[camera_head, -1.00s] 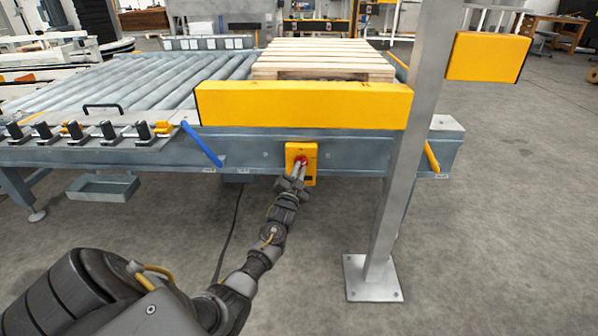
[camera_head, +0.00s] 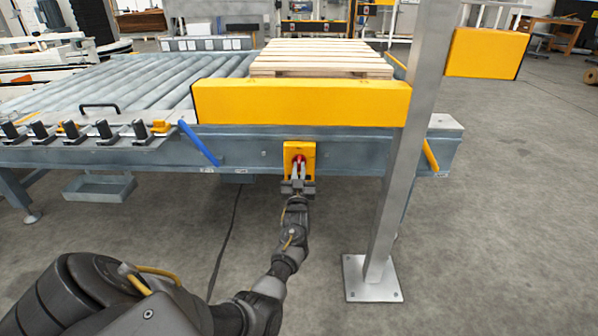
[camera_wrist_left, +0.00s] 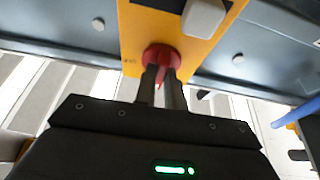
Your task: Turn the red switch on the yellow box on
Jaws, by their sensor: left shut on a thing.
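The yellow box (camera_head: 306,149) is fixed to the side of the grey conveyor frame, below the long yellow guard. The red switch (camera_wrist_left: 161,57) is a round knob on its face; in the head view only a little of it (camera_head: 299,159) shows above my fingertips. My left gripper (camera_head: 298,171) reaches it from the front and below. In the left wrist view its two fingers (camera_wrist_left: 161,80) are shut on the red switch's grip, which they partly hide. My right gripper is in neither view.
A grey post (camera_head: 398,170) with a floor plate stands right of the box. A blue handle (camera_head: 199,143) sticks out from the conveyor at left. A wooden pallet (camera_head: 322,60) lies behind the yellow guard (camera_head: 300,103).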

